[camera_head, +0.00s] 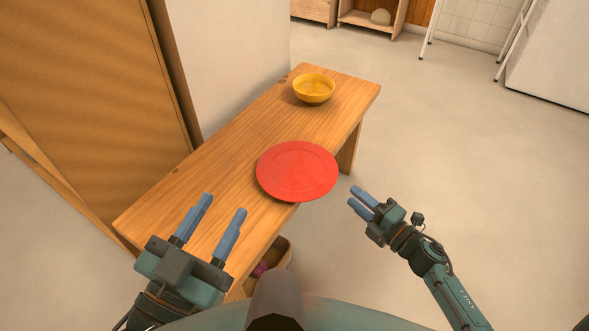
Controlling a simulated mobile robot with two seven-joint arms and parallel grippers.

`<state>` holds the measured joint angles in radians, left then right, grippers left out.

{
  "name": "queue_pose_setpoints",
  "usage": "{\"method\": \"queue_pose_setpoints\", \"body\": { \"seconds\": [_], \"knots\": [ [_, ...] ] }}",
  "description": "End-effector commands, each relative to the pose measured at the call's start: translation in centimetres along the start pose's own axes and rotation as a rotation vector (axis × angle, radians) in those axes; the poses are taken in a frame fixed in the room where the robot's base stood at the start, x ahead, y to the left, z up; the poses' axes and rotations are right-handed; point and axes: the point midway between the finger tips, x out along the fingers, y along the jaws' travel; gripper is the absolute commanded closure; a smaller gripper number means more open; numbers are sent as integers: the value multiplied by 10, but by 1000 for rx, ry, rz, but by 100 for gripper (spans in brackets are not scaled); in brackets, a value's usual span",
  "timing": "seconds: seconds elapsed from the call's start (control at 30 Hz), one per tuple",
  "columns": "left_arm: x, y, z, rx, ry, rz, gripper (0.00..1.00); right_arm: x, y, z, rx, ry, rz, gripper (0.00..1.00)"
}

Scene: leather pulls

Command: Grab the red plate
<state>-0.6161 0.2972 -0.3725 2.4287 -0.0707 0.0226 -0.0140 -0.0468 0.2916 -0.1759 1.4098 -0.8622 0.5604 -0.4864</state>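The red plate (298,171) lies flat on the wooden bench, its front right rim reaching out over the bench's right edge. My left gripper (225,208) is open and empty over the near part of the bench, to the left of and nearer than the plate. My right gripper (354,196) is beside the bench, just right of and slightly nearer than the plate, apart from it. Its two fingers show a narrow gap with nothing between them.
A yellow bowl (314,88) stands at the bench's far end. The wooden bench (222,160) runs along a cabinet (85,75) and a pale wall. A basket (274,258) with a purple thing sits low under the bench's near side. The floor (450,140) at right is clear.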

Motion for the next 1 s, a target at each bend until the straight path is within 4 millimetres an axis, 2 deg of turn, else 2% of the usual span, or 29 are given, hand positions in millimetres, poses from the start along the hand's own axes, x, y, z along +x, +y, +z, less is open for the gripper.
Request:
{"method": "queue_pose_setpoints", "body": {
  "seconds": [0.03, 0.2, 0.37, 0.5, 0.7, 1.0],
  "knots": [
    [0, 1, 3, -6, 5, 2, 60, 12, -2, 0, -2, 1, 4, 68],
    [0, 2, 2, -24, 14, 6, 60, 38, -2, 0, -1, 1, 2, 68],
    [0, 2, 2, -31, 17, 9, 60, 48, -1, 0, 0, 0, 1, 68],
    [0, 3, 5, -41, 32, 14, 60, 65, -7, 0, -1, 1, 2, 68],
    [10, -4, -14, 29, 148, 24, 60, 93, -8, 1, 0, 0, 1, 68],
    [12, -5, -19, 42, 167, 24, 60, 98, -7, 0, 1, 1, -1, 68]
  ]
}}
